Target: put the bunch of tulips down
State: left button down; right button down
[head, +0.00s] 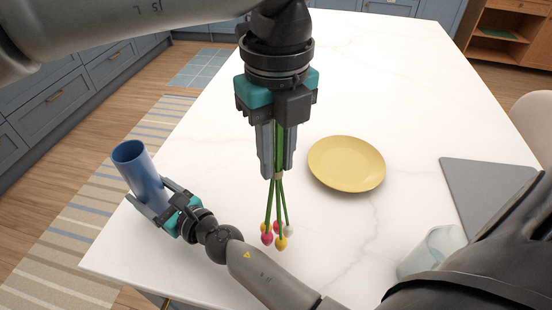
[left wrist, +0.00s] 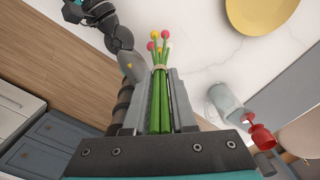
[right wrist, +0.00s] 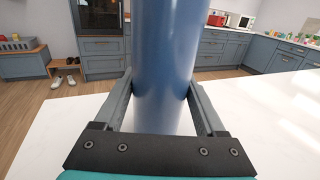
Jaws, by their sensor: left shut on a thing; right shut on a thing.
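The bunch of tulips (head: 270,205) has green stems, a pale tie and small pink, yellow and white heads. My left gripper (head: 276,168) points down over the table, shut on the stems, with the heads hanging lowest. In the left wrist view the stems (left wrist: 160,105) lie between the fingers. Whether the heads touch the white table (head: 340,245) I cannot tell. My right gripper (head: 160,205) is shut on a blue open-topped cylinder, perhaps a vase (head: 140,172), at the table's left edge. The right wrist view shows the cylinder (right wrist: 165,60) upright between the fingers; its base is hidden.
A yellow plate (head: 346,165) lies just right of the tulips. A clear glass (head: 432,250) and a grey board (head: 490,195) are farther right. The left wrist view shows a red goblet-like object (left wrist: 262,138). The table's far part is bare.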

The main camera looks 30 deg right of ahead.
pick_arm(q)
jog(key=shift+f, duration=0.6)
jog(key=shift+f, duration=0.1)
jog(key=c, duration=0.7)
grip_release()
jog(key=shift+c, duration=0.2)
notch_tip(320, 180, up, 12)
jog(key=shift+r, duration=0.15)
pick_arm(e)
grip_release()
